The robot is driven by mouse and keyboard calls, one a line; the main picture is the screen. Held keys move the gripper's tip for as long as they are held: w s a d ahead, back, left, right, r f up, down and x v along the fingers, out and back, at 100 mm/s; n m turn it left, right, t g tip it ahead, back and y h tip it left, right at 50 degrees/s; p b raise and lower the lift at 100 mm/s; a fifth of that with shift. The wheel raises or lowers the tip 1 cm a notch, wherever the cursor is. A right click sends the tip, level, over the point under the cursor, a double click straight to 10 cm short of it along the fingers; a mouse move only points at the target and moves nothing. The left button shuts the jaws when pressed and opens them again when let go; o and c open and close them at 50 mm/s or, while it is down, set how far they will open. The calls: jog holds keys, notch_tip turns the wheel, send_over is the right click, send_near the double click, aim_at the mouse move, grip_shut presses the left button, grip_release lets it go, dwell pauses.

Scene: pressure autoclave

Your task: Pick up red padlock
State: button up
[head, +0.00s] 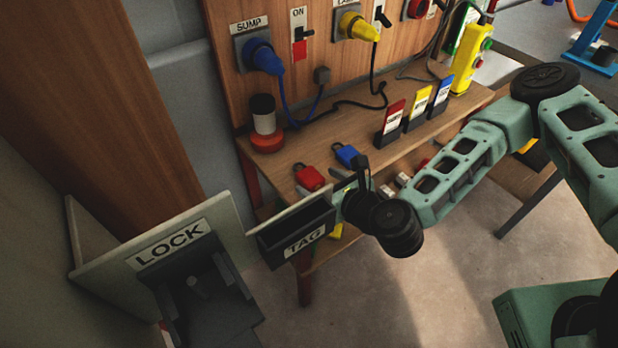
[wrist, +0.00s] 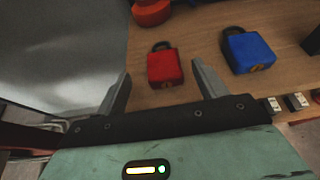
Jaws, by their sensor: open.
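The red padlock (head: 309,178) lies on the wooden shelf, left of the blue padlock (head: 347,154). In the wrist view the red padlock (wrist: 164,67) appears ahead of my gripper (wrist: 160,88), between the lines of its two fingers, with its dark shackle pointing away. The blue padlock (wrist: 248,50) is to its right, outside the right finger. My gripper is open and empty. In the head view my gripper (head: 352,178) is near the shelf's front edge, and its fingers are partly hidden by my wrist.
A TAG holder (head: 304,241) and a LOCK holder (head: 172,243) stand left of my arm. A red-based cylinder (head: 266,142) is behind the padlocks. Red, yellow and blue labelled holders (head: 415,113) stand to the right. Cables (head: 335,103) hang from the panel onto the shelf.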

aim_at(308, 174)
jog(key=x, duration=0.5)
jog(key=shift+w+d+p, duration=0.1)
jog(key=shift+w+p, duration=0.05)
jog(key=shift+p, duration=0.2)
jog(key=c, duration=1.1)
jog(key=shift+r, duration=0.1)
jog(key=shift+c, duration=0.2)
